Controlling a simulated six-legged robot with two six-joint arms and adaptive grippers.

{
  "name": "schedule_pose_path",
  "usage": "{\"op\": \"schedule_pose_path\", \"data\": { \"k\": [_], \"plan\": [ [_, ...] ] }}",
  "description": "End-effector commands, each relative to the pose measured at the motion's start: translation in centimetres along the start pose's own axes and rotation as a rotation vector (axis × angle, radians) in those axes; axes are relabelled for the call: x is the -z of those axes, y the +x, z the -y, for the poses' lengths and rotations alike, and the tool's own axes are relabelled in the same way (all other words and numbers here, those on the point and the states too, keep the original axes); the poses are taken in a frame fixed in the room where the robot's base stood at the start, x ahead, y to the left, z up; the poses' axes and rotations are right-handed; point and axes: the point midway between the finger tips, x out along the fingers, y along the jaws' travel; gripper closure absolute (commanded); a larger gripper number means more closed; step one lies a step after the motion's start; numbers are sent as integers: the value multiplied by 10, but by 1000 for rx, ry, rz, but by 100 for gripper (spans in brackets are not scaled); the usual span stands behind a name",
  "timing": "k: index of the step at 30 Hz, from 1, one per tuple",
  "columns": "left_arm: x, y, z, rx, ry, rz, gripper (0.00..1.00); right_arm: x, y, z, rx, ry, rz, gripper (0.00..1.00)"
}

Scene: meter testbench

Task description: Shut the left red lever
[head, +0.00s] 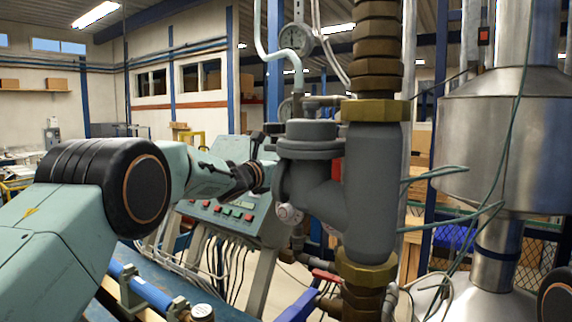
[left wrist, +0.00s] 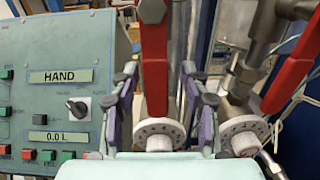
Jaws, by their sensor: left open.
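In the left wrist view the left red lever (left wrist: 154,70) stands upright above a round white marked collar (left wrist: 158,133). My left gripper (left wrist: 160,82) is open, with one finger on each side of this lever. I cannot tell whether either finger touches it. A second red lever (left wrist: 294,66) slants up to the right from its own white collar (left wrist: 243,135). In the head view my left gripper (head: 258,160) is beside the grey valve body, and the left lever is hidden there. My right gripper is not in view.
A control panel (left wrist: 60,75) reading HAND, with a knob and several buttons, stands close left of the gripper. A thick grey pipe valve (head: 372,180) stands right of it in the head view. A steel tank (head: 500,140) and loose green cables are further right.

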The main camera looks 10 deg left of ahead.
Motion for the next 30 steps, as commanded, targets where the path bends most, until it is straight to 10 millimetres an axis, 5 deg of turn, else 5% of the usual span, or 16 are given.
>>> {"op": "schedule_pose_path", "data": {
  "k": [7,23,30],
  "plan": [
    [2,0,0,0,0,-1,55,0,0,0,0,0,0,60],
    [1,0,0,0,1,-1,100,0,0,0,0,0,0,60],
    [1,0,0,0,1,-1,100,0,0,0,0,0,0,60]
  ]
}}
